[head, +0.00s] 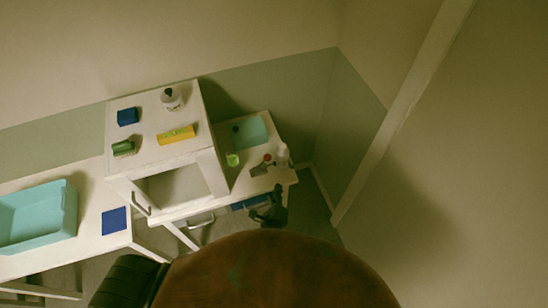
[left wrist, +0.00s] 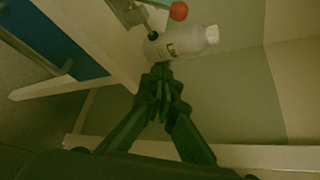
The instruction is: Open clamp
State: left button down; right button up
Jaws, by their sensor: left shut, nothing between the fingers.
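My left gripper (head: 268,212) is in front of the right-hand table's front edge. In the left wrist view its dark fingers (left wrist: 160,78) are together, with nothing between them. The fingertips point at a white bottle (left wrist: 182,43) with a printed label, close to its near side; whether they touch I cannot tell. The bottle (head: 282,153) stands at the table's right end. Next to it is a grey metal fixture (head: 258,169) with a red ball (head: 267,157), which also shows in the left wrist view (left wrist: 179,11). This fixture may be the clamp; its jaw state is unclear. My right gripper is not in view.
A green cup (head: 232,159) and a teal mat (head: 250,130) are on the same table. A raised white cabinet (head: 150,152) on the left holds a yellow box (head: 176,134) and small items. A teal bin (head: 66,208) is far left. Floor lies right of the table.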

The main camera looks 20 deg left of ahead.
aim_at(264, 161)
pick_arm(q)
jog(key=x, duration=0.3)
jog(key=r+x, duration=0.1)
jog(key=x, duration=0.5)
jog(key=shift+w+r, duration=0.25)
jog(key=shift+w, duration=0.2)
jog(key=a+p, duration=0.1)
jog(key=w+a+r+p, duration=0.1)
jog(key=shift+w+a+r, duration=0.1)
jog(key=shift+a+r, duration=0.1)
jog(key=shift+a, duration=0.2)
jog(key=shift+w+a+r, duration=0.1)
jog(key=shift+a, duration=0.3)
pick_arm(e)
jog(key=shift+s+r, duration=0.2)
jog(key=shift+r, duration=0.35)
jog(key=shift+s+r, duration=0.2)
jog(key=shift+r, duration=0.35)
